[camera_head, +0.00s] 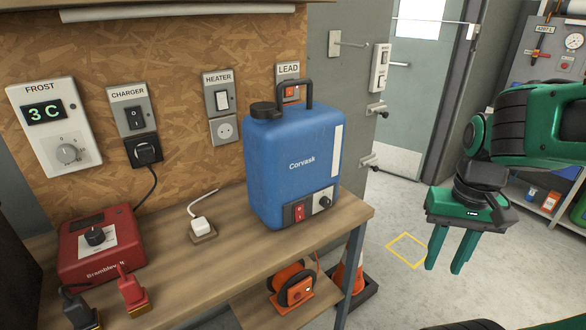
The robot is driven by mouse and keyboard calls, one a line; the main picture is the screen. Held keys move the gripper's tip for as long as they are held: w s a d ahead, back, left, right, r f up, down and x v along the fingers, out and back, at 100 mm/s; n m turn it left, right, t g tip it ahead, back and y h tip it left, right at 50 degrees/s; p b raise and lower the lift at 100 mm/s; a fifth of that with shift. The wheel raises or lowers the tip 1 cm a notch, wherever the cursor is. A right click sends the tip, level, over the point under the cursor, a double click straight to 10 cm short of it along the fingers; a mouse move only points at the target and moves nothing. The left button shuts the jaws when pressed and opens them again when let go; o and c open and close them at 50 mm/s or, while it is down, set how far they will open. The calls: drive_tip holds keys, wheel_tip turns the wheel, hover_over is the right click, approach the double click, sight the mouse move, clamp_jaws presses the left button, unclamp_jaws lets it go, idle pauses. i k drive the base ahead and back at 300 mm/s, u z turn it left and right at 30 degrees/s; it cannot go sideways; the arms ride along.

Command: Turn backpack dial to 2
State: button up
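A blue backpack tank (290,165) with a black handle, a black cap and the name Corvasa stands upright on the wooden bench. Its small round black dial (324,202) sits low on the front face, right of a red switch (299,211). The dial's marks and setting are too small to read. My green gripper (445,267) hangs to the right of the bench, over the floor and well apart from the tank. Its two fingers point down with a gap between them, and nothing is between them.
A red Bramblewick box (100,248) with its own dial, two clamps and a white plug (202,227) sit on the bench's left. A FROST panel reading 3 C (55,125) hangs on the wall. An orange cone (352,270) stands below the bench's right end.

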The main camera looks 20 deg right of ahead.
sight(325, 201)
drive_tip(key=z, duration=1.35)
drive_tip(key=k, duration=1.35)
drive_tip(key=u, duration=0.8)
drive_tip(key=i, duration=0.5)
drive_tip(key=z, duration=0.05)
